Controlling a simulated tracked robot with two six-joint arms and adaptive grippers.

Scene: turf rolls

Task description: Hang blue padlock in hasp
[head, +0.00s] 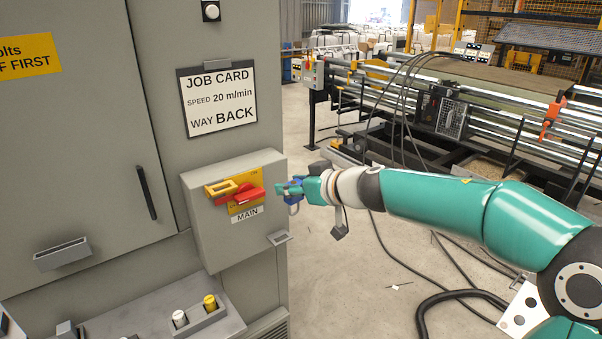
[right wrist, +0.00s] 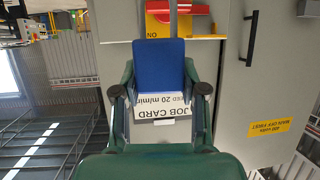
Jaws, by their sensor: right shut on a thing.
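The blue padlock (right wrist: 160,66) is between the fingers of my right gripper (right wrist: 161,92) in the right wrist view, with its grey shackle pointing to the top of that picture. In the head view the right gripper (head: 288,189) is beside the grey MAIN switch box, and only small blue bits of the padlock (head: 294,198) show. The yellow hasp (head: 222,187) sticks out on the box front by the red switch handle (head: 246,196). The padlock is apart from the hasp in the head view. The left gripper is not in view.
The grey switch box (head: 215,235) stands out from the cabinet (head: 80,130). A job card (head: 220,105) hangs above it. A ledge with white and yellow pegs (head: 210,302) lies below. Loose cables (head: 455,298) lie on the floor to the right.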

